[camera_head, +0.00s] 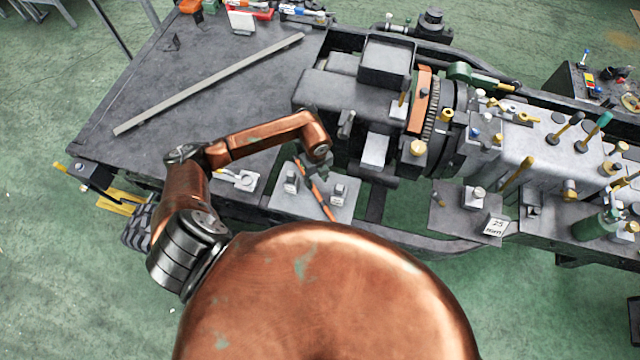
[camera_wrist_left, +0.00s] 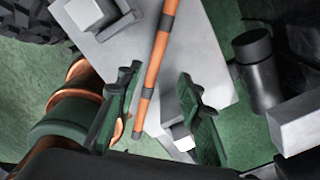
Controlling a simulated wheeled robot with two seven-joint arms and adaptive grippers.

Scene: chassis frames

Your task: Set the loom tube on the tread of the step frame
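The loom tube (camera_head: 325,201) is a thin orange rod with dark bands. It lies slanted across a light grey plate (camera_head: 276,205), between two small metal blocks; I cannot tell if it touches the plate. My left gripper (camera_head: 317,169) is over the tube's far end. In the left wrist view the tube (camera_wrist_left: 163,45) runs between the open fingers (camera_wrist_left: 158,78), with a gap on each side. The plate (camera_wrist_left: 203,55) lies behind it there. I cannot tell for certain which surface is the step frame's tread. My right gripper is not in view.
A dark flat deck (camera_head: 190,60) at the left carries a long grey bar (camera_head: 210,84). Machinery with a large gear (camera_head: 432,125) stands right of my left gripper. A smaller plate with a "25 mm" tag (camera_head: 496,226) is at the right. Green floor shows around.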

